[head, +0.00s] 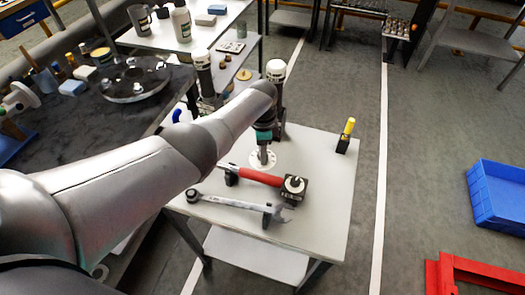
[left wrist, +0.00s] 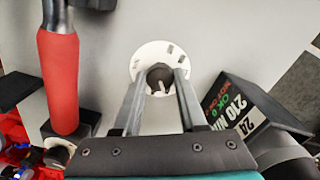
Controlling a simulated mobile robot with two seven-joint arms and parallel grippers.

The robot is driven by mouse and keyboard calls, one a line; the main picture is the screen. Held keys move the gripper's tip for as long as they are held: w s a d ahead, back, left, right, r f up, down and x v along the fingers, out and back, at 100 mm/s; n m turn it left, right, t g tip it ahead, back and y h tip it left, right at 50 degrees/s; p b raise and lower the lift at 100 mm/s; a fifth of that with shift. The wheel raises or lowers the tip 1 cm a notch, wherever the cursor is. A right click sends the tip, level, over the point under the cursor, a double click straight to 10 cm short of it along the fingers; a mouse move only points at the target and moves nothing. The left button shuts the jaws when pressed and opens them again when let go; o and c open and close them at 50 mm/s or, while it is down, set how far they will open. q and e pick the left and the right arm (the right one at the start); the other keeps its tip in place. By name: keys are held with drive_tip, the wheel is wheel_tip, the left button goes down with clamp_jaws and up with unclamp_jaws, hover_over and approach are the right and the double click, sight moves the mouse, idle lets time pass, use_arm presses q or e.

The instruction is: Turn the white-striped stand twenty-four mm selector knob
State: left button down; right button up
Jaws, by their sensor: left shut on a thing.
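The selector knob (left wrist: 160,77) is a small dark piece at the centre of a round white dial plate (left wrist: 148,51) with grey marks. In the head view the dial plate (head: 263,160) lies on the light stand top (head: 325,180), and the knob is mostly hidden under my gripper. My left gripper (left wrist: 162,76) points down, its two fingers closed on the knob's sides; it also shows in the head view (head: 264,145). I cannot make out a white stripe on the stand. My right gripper is in neither view.
A red-handled tool (head: 259,176) and a wrench (head: 235,205) lie on holders in front of the dial. A black box with printed figures (left wrist: 243,105) stands close right of the fingers. A yellow-handled tool (head: 349,127) stands at the right edge. A blue crate (head: 498,193) is on the floor.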

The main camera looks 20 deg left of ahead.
use_arm(q)
drive_tip(key=shift+w+r, duration=0.1)
drive_tip(key=shift+c, duration=2.3)
unclamp_jaws()
wheel_tip(320, 180, up, 15)
drive_tip(key=p, duration=0.6)
